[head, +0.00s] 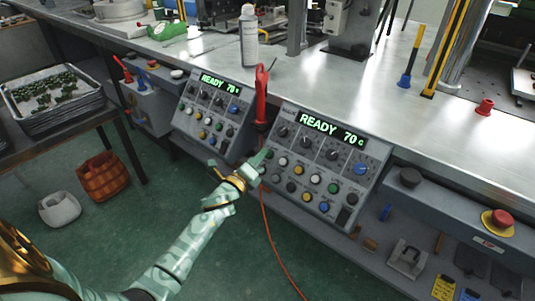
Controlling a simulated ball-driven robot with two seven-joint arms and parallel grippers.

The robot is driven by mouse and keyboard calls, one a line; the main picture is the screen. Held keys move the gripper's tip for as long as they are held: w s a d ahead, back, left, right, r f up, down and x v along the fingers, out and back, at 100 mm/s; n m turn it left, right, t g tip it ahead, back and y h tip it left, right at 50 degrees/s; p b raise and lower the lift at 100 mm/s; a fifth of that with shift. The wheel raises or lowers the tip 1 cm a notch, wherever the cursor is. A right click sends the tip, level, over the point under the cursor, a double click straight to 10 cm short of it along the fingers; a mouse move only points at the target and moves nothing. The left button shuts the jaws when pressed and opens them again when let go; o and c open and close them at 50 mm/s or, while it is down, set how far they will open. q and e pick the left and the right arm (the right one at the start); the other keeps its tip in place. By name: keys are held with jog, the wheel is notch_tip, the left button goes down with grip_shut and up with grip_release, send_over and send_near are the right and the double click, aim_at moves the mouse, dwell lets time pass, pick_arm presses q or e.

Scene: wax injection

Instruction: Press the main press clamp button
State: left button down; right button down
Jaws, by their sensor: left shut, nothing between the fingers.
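The larger, nearer control panel (318,158) stands at the bench front, its green display reading READY 70 C. Labels are too small to read, so I cannot tell which is the main press clamp button. My left gripper (261,157) is shut and empty at the left edge of this panel's button area. It covers part of that edge; contact cannot be told. My right gripper is not in view.
A second READY 70 panel (212,112) stands to the left. A red-handled tool (261,95) with a red cable hangs between the panels. A red mushroom button (502,218) sits at the right.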

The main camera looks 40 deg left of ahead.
pick_arm(q)
jog(key=shift+w+f, duration=0.1)
jog(key=shift+f, duration=0.05)
dwell(0.3)
jog(key=shift+w+f+b, duration=0.2)
jog(key=shift+b, duration=0.2)
jog(key=shift+r, duration=0.1)
